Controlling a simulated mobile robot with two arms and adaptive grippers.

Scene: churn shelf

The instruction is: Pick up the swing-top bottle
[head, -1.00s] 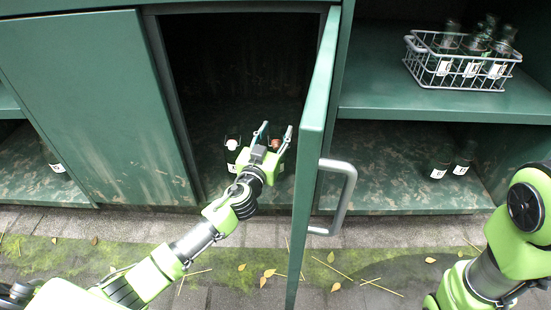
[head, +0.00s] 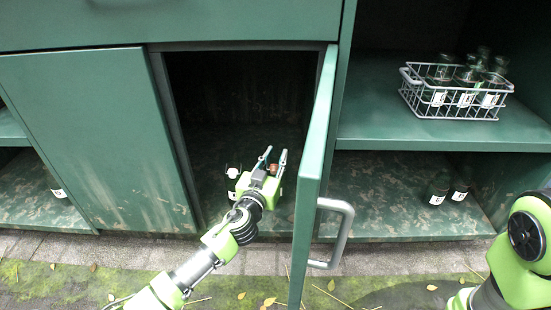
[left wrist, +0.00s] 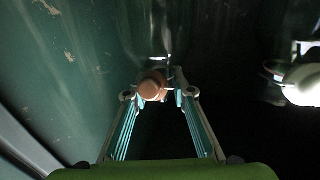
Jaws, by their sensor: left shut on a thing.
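My left gripper (head: 275,158) is inside the open cabinet compartment, its fingers closed around the neck of a swing-top bottle with a brown stopper (head: 273,168). In the left wrist view that brown stopper (left wrist: 152,88) sits between the fingertips (left wrist: 158,98), with wire by it. The bottle's body is mostly hidden by the gripper in the head view and dark in the wrist view. A second bottle with a pale stopper (head: 233,173) stands to the left; its pale stopper also shows at the right of the wrist view (left wrist: 302,80). My right gripper is out of view.
The open green door (head: 314,180) with its metal handle (head: 343,232) stands close to the right of my left gripper. A wire basket of bottles (head: 455,101) is on the right shelf, with dark bottles (head: 437,190) below. The compartment's left edge (head: 178,145) is nearby.

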